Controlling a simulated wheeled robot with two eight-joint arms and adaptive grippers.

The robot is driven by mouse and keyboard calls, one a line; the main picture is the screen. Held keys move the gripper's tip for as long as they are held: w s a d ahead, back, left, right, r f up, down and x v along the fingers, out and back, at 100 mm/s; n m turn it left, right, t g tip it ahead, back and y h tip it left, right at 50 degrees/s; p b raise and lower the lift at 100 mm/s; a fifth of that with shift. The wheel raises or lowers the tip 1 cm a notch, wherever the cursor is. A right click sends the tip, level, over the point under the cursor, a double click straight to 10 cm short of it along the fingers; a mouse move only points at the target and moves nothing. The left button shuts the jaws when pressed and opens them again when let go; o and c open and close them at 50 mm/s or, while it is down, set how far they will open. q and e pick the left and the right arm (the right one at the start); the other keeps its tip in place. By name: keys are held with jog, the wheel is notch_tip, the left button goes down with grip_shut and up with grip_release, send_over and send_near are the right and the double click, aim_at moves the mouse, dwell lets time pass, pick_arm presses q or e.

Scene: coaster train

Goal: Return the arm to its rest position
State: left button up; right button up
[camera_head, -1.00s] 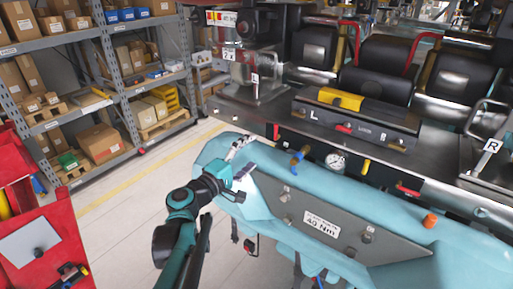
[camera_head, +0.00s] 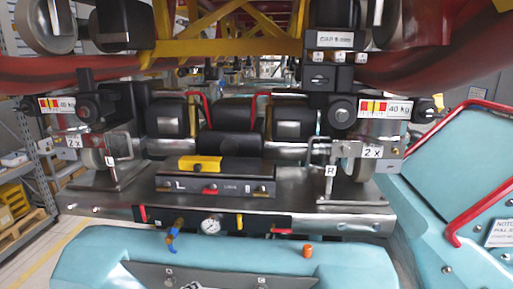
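Neither of my arms nor grippers shows in the head view now. The coaster train's teal front body (camera_head: 340,265) fills the lower middle. Behind it is a steel deck (camera_head: 120,205) with a grey control box marked L (camera_head: 225,185) that carries a yellow part (camera_head: 200,163). A round pressure gauge (camera_head: 210,226) sits on the dark front strip, with a blue-handled valve (camera_head: 173,236) to its left. An orange cap (camera_head: 307,250) stands on the teal body. A clear-sided unit marked R (camera_head: 330,170) stands on the right of the deck.
A red track rail (camera_head: 430,68) and yellow beams (camera_head: 225,47) cross overhead. A teal body with a red bar (camera_head: 480,195) stands close on the right. Shelves with yellow bins (camera_head: 14,198) stand at the far left. Some floor (camera_head: 45,250) is clear at the lower left.

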pick_arm(q)
jog(key=s+d+f+m+g+y, duration=0.1)
jog(key=s+f+m+g+y, duration=0.3)
jog(key=s+f+m, duration=0.5)
notch_tip(320, 180, down, 18)
jog(key=n+b, duration=0.1)
jog(key=b, duration=1.9)
jog(key=shift+s+f+n+b, duration=0.2)
jog(key=shift+s+n+b, duration=0.1)
jog(key=shift+s, duration=0.15)
